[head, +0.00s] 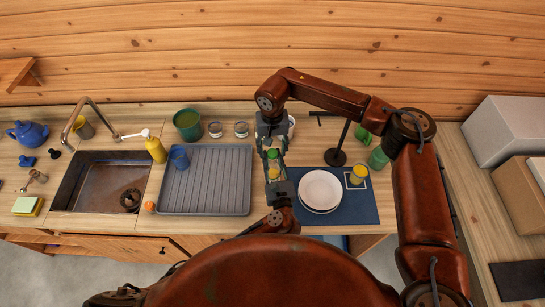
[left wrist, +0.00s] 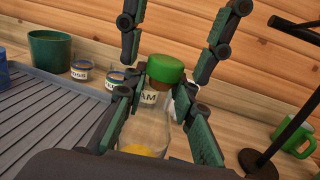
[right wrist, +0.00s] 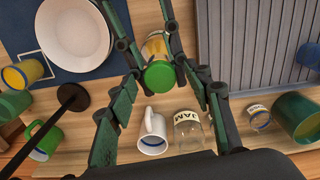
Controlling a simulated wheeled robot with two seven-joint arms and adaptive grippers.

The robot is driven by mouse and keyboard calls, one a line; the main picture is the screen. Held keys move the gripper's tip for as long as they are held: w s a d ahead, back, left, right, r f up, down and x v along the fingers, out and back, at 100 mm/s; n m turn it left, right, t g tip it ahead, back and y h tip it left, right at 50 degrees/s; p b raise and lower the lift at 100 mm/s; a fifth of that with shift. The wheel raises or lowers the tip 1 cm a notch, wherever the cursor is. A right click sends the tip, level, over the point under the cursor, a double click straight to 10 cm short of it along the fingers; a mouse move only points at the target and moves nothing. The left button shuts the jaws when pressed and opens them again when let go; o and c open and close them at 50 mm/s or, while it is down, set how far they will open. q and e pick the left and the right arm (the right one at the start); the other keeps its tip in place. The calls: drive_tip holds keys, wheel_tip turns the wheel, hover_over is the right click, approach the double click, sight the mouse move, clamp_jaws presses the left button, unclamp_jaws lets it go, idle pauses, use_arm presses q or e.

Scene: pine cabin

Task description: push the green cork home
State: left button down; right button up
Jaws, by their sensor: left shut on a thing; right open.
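The green cork (head: 273,154) sits in the mouth of a clear glass jar (head: 274,173) with something yellow low inside. In the left wrist view, the cork's green top (left wrist: 166,68) stands above the jar's rim with some brown side showing, and looks slightly tilted. My left gripper (left wrist: 160,118) is shut around the jar's body. My right gripper (head: 271,131) is open and empty, its fingers spread either side of the cork. The right wrist view looks onto the cork's top (right wrist: 159,76) between the fingers; I cannot tell whether they touch it.
A white mug (right wrist: 153,131) and a jam jar (right wrist: 188,131) stand close behind. A black stand (head: 335,156) rises behind the plates.

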drive_tip(key=shift+r, duration=0.15)
idle(0.4)
drive_tip(key=shift+r, duration=2.4)
drive_tip(key=shift+c, duration=0.2)
clamp_jaws()
drive_tip(key=shift+f, duration=0.3)
drive_tip(key=shift+f, duration=0.7)
drive_tip(key=shift+f, duration=0.35)
